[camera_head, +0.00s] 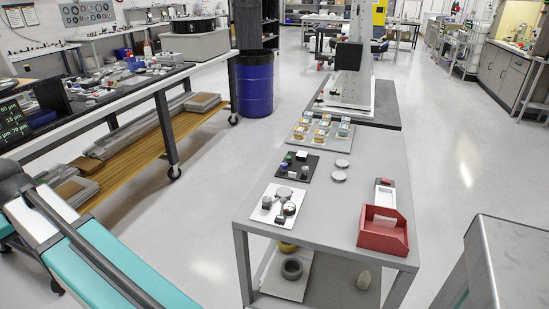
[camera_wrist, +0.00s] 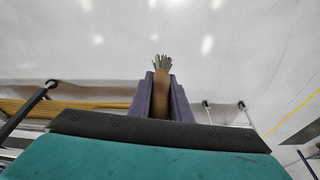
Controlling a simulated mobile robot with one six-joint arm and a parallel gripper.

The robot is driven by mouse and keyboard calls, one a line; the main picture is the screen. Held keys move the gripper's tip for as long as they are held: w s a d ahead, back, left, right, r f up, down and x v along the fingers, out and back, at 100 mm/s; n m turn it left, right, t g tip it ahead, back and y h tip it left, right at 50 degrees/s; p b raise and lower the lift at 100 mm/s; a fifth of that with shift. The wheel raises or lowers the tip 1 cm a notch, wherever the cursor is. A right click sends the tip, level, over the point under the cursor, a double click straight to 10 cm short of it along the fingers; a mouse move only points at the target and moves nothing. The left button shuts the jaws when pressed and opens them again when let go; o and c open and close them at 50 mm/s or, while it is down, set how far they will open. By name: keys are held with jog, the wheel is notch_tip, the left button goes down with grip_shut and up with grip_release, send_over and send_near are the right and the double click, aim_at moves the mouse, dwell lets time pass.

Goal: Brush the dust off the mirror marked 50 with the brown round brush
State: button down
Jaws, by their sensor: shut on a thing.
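In the wrist view my gripper (camera_wrist: 155,97) is shut on the brown round brush (camera_wrist: 160,82). Its pale grey bristles stick out beyond the fingertips, over bare floor. My gripper does not show clearly in the head view. In the head view a grey cart (camera_head: 355,190) carries small round parts: two pale grey discs (camera_head: 340,176) lie on its bare top, and other round parts stand on a white plate (camera_head: 262,214) and a black plate (camera_head: 291,177). No 50 mark is readable, so I cannot tell which is the mirror. Dust is too small to see.
A red open bin (camera_head: 384,238) stands at the cart's front right. A tray of orange and blue items (camera_head: 320,131) is toward its back. A blue drum (camera_head: 255,85) and a long workbench (camera_head: 110,95) stand left. The floor between bench and cart is clear.

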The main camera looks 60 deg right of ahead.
jog(key=s+d+m+g+h+p, duration=0.1)
jog(key=s+d+m+p, duration=0.25)
jog(key=d, duration=0.95)
jog(key=s+d+m+h+p, duration=0.1)
jog(key=s+d+m+p, duration=0.3)
jog(key=d, duration=0.8)
jog(key=s+d+m+g+h+p, duration=0.1)
jog(key=d+m+p, duration=0.35)
jog(key=d, duration=0.85)
jog(key=s+d+m+g+p, duration=0.1)
jog(key=s+d+m+p, duration=0.2)
jog(key=s+d+m, duration=0.4)
jog(key=s+d+m+g+p, duration=0.2)
jog(key=s+d+m+p, duration=0.2)
jog(key=s+d, duration=1.6)
jog(key=s+m, duration=0.3)
jog(key=s, duration=0.1)
jog(key=shift+s+g+y, duration=0.15)
jog(key=shift+g+y, duration=0.15)
